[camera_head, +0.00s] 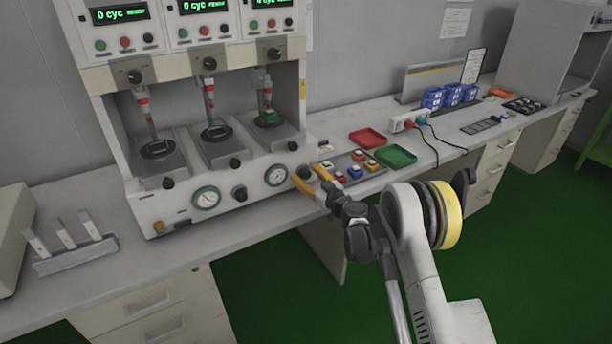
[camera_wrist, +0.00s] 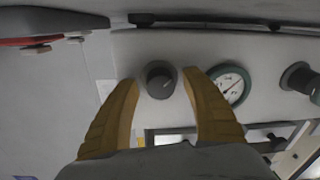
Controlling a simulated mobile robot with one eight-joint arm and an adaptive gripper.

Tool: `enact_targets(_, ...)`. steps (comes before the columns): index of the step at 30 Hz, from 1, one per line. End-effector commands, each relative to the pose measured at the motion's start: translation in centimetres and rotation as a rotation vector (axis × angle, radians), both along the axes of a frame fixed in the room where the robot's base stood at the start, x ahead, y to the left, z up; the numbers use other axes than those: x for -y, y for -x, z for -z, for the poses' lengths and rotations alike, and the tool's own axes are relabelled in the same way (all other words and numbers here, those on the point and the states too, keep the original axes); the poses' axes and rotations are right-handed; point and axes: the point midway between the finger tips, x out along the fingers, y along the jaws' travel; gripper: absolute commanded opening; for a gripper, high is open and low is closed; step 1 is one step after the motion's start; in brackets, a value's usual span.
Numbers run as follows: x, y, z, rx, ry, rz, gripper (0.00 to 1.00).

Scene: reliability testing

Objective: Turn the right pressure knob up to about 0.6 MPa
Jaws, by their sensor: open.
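The right pressure knob (camera_head: 305,172) is a dark round knob at the right end of the machine's lower front panel. In the wrist view the knob (camera_wrist: 160,79) sits between the two yellow fingers, with a small gap on each side. My gripper (camera_head: 308,180) is open and reaches to the panel from the right. The right gauge (camera_head: 276,176), round with a green rim and white face, is beside the knob; it also shows in the wrist view (camera_wrist: 230,86). Its needle is visible, but the scale is too small to read.
The left knob (camera_head: 239,193) and left gauge (camera_head: 206,198) are farther along the white testing machine (camera_head: 180,205). A tray of coloured switches (camera_head: 350,167), a red tray (camera_head: 367,138) and a green tray (camera_head: 396,156) lie on the bench right of the machine, near my arm.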

Motion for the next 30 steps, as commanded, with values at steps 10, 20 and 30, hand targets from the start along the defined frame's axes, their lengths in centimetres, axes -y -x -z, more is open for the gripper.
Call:
enact_targets(10,0.03,0.02,0.01,-0.001,-0.001,0.000,0.01)
enact_targets(20,0.04,0.00,0.01,-0.050,-0.074,0.000,0.01)
enact_targets(30,0.08,-0.02,0.06,-0.203,-0.302,0.000,0.01)
